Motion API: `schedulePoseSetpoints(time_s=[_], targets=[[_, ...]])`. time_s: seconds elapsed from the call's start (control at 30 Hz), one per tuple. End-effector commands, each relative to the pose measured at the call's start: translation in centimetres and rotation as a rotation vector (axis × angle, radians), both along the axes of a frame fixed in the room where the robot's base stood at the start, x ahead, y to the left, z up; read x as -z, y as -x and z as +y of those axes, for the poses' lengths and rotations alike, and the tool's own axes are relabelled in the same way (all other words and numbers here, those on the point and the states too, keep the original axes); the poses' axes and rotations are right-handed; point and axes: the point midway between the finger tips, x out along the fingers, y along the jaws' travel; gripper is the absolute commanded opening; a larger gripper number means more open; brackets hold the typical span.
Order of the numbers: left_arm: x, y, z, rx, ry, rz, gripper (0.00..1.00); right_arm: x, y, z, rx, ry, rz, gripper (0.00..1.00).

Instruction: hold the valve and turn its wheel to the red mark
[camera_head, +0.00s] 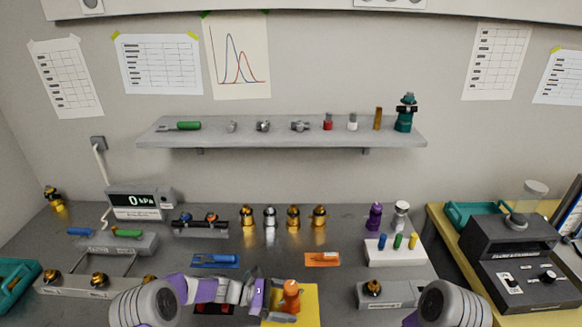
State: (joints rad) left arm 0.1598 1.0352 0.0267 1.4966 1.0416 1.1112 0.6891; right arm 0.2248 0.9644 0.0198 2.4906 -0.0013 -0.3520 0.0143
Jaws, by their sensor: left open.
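An orange upright fitting (291,296) stands on a yellow mat (308,310) at the front middle of the bench. It looks like the valve, but its wheel and any red mark are too small to make out. My left gripper (260,297) is open, just left of the orange fitting and over the left part of the mat. I cannot tell whether a finger touches the fitting. My right arm (440,304) comes in at the lower right; its gripper is out of the picture.
Brass and silver fittings (293,216) stand in a row behind. Blue (215,260) and orange (322,259) trays lie nearer. A grey block (392,295) with a brass fitting is at the right.

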Motion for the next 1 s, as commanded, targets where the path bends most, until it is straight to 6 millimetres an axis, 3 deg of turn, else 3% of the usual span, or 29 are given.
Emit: schedulePoseSetpoints(time_s=[0.3,0.77,0.8,1.0], targets=[[0.03,-0.01,-0.16,0.0,0.0,0.0,0.98,0.02,0.01,0.01,0.0,0.0,0.0,0.69],[0.03,-0.02,-0.12,-0.001,0.0,0.0,0.28,0.02,0.0,0.0,0.0,0.0,0.0,0.69],[0.03,-0.02,-0.12,-0.001,0.0,0.0,0.59,0.02,0.01,0.0,0.0,0.0,0.0,0.69],[0.01,-0.03,-0.11,-0.001,-0.001,0.0,0.28,0.02,0.0,0.0,0.0,0.0,0.0,0.69]])
